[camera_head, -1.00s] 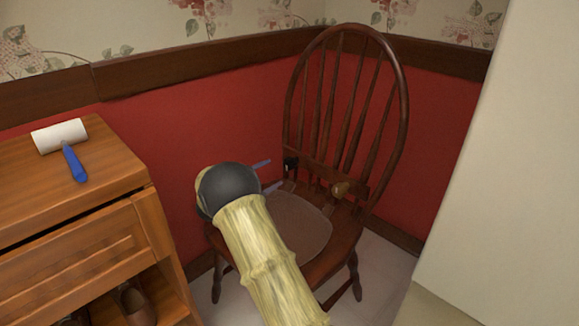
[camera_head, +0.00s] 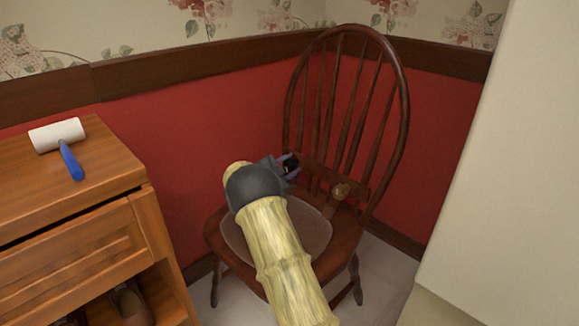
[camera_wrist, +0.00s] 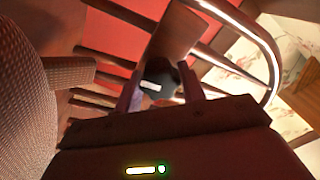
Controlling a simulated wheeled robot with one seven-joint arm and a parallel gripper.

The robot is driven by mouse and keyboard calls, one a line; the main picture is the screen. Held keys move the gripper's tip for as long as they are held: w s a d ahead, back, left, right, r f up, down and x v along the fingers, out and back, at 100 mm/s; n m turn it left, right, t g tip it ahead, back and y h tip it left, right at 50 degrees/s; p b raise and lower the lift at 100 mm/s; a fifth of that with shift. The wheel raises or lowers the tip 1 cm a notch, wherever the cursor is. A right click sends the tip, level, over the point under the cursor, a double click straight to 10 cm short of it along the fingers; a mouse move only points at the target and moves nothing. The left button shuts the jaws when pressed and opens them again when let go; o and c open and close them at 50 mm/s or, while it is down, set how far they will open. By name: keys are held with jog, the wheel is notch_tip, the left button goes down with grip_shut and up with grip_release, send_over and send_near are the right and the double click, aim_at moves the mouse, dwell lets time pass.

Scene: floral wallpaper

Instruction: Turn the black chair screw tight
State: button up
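The brown wooden chair (camera_head: 402,105) stands in the corner with its spindle back upright. The black chair screw (camera_head: 291,165) is at the left end of the low crosspiece of its back. My gripper (camera_head: 290,167) has its two purple-grey fingers on either side of the screw. In the wrist view, the dark screw (camera_wrist: 162,80), with a small white mark, lies between the fingertips (camera_wrist: 163,88). The fingers look spread apart; I cannot tell whether they touch the screw.
A brass-coloured knob (camera_head: 341,191) is on the chair back, right of the black screw. A wooden cabinet (camera_head: 115,165) stands at the left with a white lint roller (camera_head: 57,134) on top. A pale panel (camera_head: 500,180) closes the right side. The red wall (camera_head: 190,130) is close behind.

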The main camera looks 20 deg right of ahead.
jog(key=c, duration=0.5)
jog(key=shift+f+m, duration=0.1)
jog(key=shift+m, duration=0.3)
